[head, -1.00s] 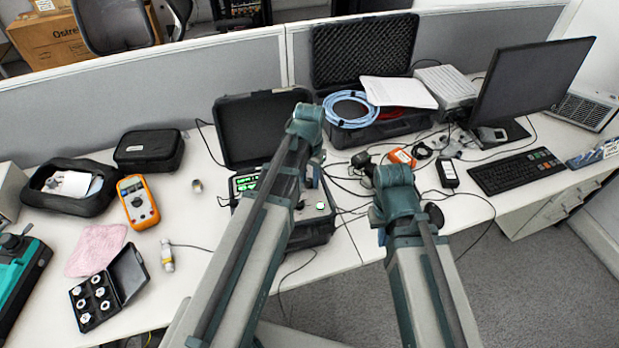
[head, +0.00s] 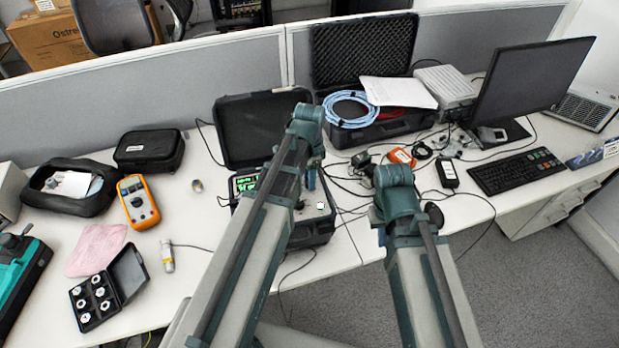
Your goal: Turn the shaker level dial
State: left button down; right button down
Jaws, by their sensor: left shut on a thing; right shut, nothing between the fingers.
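The shaker unit (head: 325,222) is a black open case with a control panel and a lit green display (head: 246,184), standing in the middle of the desk. My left arm crosses in front of it. My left gripper (head: 310,182) points down at the panel just right of my forearm and is shut on the dial as far as I can tell. The dial itself is hidden behind my arm and fingers.
On the left are an orange multimeter (head: 138,202), a black box of small fittings (head: 98,298), a pink cloth (head: 96,250) and a small cylinder (head: 167,255) with a cable. Cables and an orange device (head: 402,158) lie right of the case, before the keyboard (head: 515,171).

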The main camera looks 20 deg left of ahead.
dwell(0.4)
pick_arm(q)
jog(key=c, duration=0.5)
grip_release()
jog(key=shift+r, duration=0.15)
notch_tip(320, 180, up, 14)
jog(key=p, duration=1.3)
jog(key=shift+f+p, duration=0.2)
jog(key=shift+p, duration=0.2)
